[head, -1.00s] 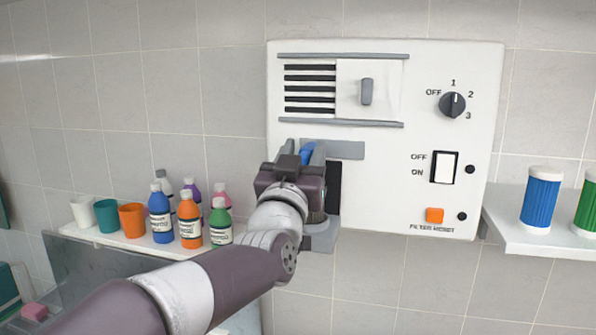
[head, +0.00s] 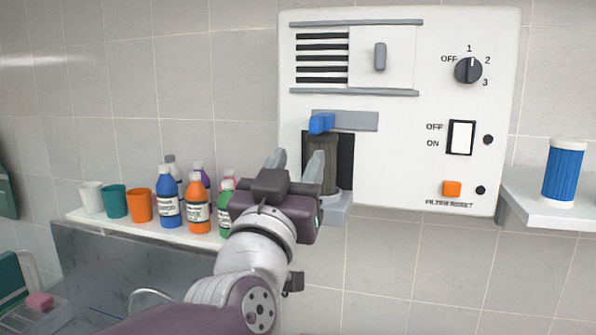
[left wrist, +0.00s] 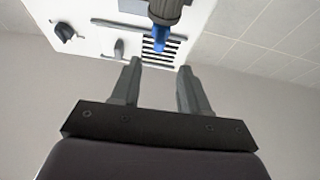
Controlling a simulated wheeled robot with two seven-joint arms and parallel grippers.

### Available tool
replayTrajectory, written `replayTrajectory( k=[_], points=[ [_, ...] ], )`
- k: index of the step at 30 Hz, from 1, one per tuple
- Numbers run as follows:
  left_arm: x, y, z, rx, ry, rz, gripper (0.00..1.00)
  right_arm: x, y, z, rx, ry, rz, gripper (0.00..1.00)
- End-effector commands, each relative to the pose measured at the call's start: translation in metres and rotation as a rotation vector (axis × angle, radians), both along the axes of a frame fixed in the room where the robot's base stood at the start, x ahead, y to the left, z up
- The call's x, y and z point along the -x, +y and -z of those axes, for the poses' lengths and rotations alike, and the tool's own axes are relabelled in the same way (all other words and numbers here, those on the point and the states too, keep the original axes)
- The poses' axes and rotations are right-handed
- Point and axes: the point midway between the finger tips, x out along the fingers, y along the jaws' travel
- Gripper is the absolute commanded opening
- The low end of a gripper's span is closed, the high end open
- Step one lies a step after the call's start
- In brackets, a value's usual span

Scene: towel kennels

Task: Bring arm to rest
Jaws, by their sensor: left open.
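My left gripper (head: 297,164) is open and empty, in front of the lower left part of the white wall panel (head: 400,140). It is apart from the blue latch (head: 321,123), which sits above a dark cylindrical filter (head: 323,158) in the panel's recess. The gripper and one finger hide part of the filter's lower left side. In the left wrist view the open fingers (left wrist: 159,72) show with nothing between them; the blue latch (left wrist: 160,43) and the filter end (left wrist: 168,8) lie beyond them. My right gripper is not in view.
A shelf (head: 150,232) with cups and several bottles is left of my arm, close to the gripper. A right shelf (head: 535,212) holds a blue filter (head: 564,172). The panel has a dial (head: 468,70), a rocker switch (head: 461,138) and an orange button (head: 452,188).

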Motion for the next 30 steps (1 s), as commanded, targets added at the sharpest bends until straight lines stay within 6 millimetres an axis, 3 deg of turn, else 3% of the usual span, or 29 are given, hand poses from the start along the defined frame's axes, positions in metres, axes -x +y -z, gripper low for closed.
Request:
replayTrajectory(
  k=[2, 4, 5, 8, 9, 12, 15, 18, 22, 25, 30],
  points=[
    [-0.003, -0.010, 0.016, 0.003, 0.072, 0.053, 0.45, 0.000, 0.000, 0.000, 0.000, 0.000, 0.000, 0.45],
    [-0.006, -0.025, 0.055, -0.032, 0.210, 0.124, 0.45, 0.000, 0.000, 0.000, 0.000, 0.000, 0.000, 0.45],
    [-0.008, -0.032, 0.080, -0.056, 0.288, 0.151, 0.45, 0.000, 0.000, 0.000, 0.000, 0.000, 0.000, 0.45],
    [-0.008, -0.034, 0.182, -0.142, 0.604, 0.191, 0.45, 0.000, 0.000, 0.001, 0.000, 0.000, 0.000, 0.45],
    [-0.004, -0.027, 0.224, -0.172, 0.734, 0.186, 0.45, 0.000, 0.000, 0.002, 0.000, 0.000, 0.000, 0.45],
    [0.020, 0.005, 0.322, -0.233, 1.062, 0.142, 0.45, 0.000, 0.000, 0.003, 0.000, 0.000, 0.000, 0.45],
    [0.061, 0.046, 0.402, -0.268, 1.371, 0.068, 0.45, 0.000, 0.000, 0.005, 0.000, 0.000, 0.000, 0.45],
    [0.106, 0.084, 0.455, -0.283, 1.619, -0.006, 0.45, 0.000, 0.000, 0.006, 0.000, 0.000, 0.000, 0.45],
    [0.145, 0.117, 0.491, -0.268, 1.802, -0.072, 0.45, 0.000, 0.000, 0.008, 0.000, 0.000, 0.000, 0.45],
    [0.149, 0.131, 0.499, -0.220, 1.840, -0.111, 0.45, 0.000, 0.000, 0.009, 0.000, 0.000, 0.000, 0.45],
    [0.147, 0.133, 0.498, -0.212, 1.837, -0.116, 0.45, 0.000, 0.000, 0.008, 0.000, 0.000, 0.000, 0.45]
  ],
)
